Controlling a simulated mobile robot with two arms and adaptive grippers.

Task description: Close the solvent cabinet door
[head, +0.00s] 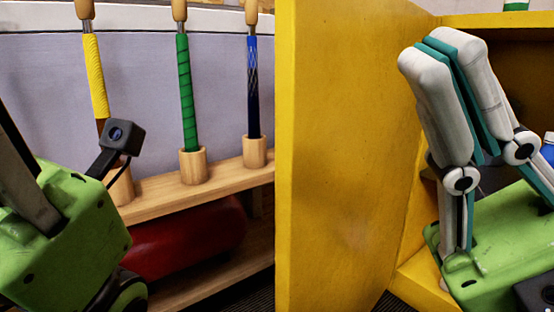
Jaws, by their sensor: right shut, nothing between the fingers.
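The yellow solvent cabinet (490,20) stands at the right of the head view, with its dark interior partly showing. Its yellow door (345,150) stands open, swung out toward me, with its edge near the picture's middle. My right gripper (440,48) is shut and empty, its fingers pointing up, just right of the door's inner face. I cannot tell whether it touches the door. My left gripper (25,150) is partly in view at the left edge. Its fingertips are cut off, so its opening is not shown.
A wooden rack (225,182) left of the door holds upright clubs with a yellow grip (95,75), a green grip (184,80) and a blue grip (253,90). A red rounded object (190,240) lies beneath. A blue item (548,150) shows at the right edge.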

